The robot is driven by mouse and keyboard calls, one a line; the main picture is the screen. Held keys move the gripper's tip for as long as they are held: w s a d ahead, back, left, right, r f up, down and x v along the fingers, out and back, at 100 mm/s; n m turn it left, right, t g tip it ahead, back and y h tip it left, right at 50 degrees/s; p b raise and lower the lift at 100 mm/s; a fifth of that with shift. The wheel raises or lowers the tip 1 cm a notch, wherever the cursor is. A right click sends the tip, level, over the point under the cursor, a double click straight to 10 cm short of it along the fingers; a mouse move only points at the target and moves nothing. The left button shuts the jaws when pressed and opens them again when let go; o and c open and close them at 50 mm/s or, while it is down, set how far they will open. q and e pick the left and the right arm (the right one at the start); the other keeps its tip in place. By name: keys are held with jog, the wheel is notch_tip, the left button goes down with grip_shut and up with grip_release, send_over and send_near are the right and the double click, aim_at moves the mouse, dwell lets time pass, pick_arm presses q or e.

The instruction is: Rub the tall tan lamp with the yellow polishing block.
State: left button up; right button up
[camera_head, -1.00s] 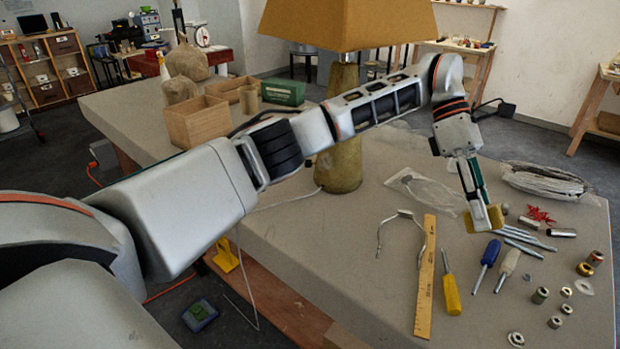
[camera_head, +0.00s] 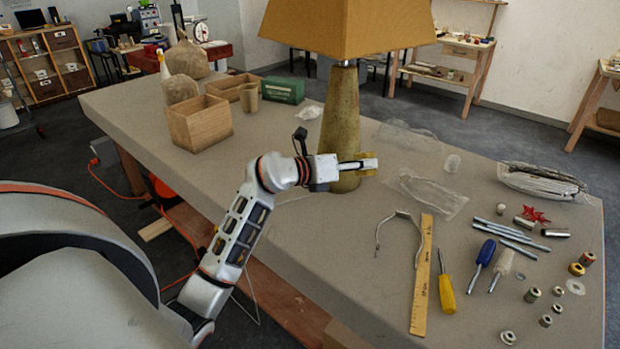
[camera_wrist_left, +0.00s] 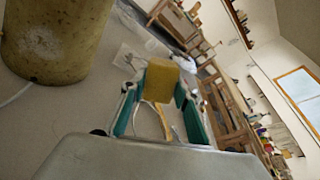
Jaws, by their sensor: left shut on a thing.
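The tall tan lamp (camera_head: 340,115) stands upright on the grey table, with a wide tan shade (camera_head: 347,28) on top. In the left wrist view its base (camera_wrist_left: 52,40) fills the upper left and has a pale blotchy patch. My left gripper (camera_head: 368,164) is in front of the lamp's lower body and is shut on the yellow polishing block (camera_wrist_left: 161,80). In the wrist view the block sits between the fingertips, with a gap in the picture between it and the lamp. In the head view I cannot tell whether they touch. My right gripper is not in view.
A ruler (camera_head: 421,277), a yellow screwdriver (camera_head: 446,288), a bent wire harp (camera_head: 403,220) and several metal parts lie on the table to the right. A wooden box (camera_head: 200,124) and a green box (camera_head: 283,90) stand behind on the left. The table's near-left edge is clear.

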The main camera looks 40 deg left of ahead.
pick_arm(q)
jog(key=s+a+f+n+t+y, duration=0.4)
jog(key=a+f, duration=0.4)
jog(key=a, duration=0.4)
jog(key=shift+g+y, duration=0.3)
jog(key=shift+g, duration=0.4)
jog(key=w+b, duration=0.1)
jog(key=w, duration=0.1)
jog(key=w+b, duration=0.1)
jog(key=w, duration=0.2)
jog(key=shift+w+f+b, duration=0.2)
jog(key=shift+w+b, duration=0.1)
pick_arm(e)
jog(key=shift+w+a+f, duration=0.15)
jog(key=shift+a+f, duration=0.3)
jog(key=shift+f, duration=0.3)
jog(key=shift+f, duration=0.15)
pick_arm(q)
jog(key=shift+w+d+f, duration=0.1)
jog(key=shift+w, duration=0.75)
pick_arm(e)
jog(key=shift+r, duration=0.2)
